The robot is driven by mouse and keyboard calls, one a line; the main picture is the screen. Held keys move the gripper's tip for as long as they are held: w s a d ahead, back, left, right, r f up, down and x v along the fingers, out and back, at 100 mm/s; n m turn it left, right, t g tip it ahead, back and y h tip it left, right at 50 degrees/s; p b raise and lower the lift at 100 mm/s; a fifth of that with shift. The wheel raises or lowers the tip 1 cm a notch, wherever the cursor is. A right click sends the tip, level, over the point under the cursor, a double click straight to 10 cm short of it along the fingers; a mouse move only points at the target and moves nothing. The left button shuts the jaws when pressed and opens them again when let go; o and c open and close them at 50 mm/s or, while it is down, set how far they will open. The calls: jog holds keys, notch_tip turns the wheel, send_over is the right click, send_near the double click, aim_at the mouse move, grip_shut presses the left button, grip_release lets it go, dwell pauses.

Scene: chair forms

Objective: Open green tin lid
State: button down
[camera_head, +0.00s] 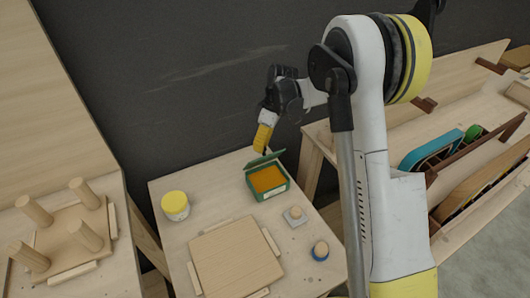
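The green tin (276,191) stands on the small wooden table, near its back edge. Its lid (263,160) is raised at the back side, and the orange inside of the tin shows. My gripper (264,150) points down at the lid from behind and above. Its yellow finger end is at or very close to the lid's upper edge; I cannot tell whether it touches. The fingers overlap in this view, so their opening is hidden.
A yellow-lidded jar (175,205) stands left of the tin. A square wooden board (236,260) lies in front between strips. A small light knob piece (295,215) and a blue-based one (320,250) are at the right. An upturned stool (72,240) is at the left.

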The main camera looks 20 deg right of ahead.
jog(key=shift+w, duration=0.45)
jog(key=shift+w+g, duration=0.3)
jog(key=shift+g, duration=0.2)
jog(key=shift+w+a+f+m+g+h, duration=0.15)
jog(key=shift+w+f+g+h, duration=0.05)
jog(key=shift+w+g, duration=0.55)
jog(key=shift+w+a+f+m+g+h, duration=0.1)
jog(key=shift+w+f+m+g+h, duration=0.1)
jog(key=shift+w+g, duration=0.5)
jog(key=shift+s+g, duration=0.1)
jog(key=shift+g, duration=0.15)
jog(key=c, duration=1.3)
grip_release()
jog(key=shift+d, duration=0.1)
jog(key=shift+o, duration=0.6)
jog(key=shift+d+f, duration=0.1)
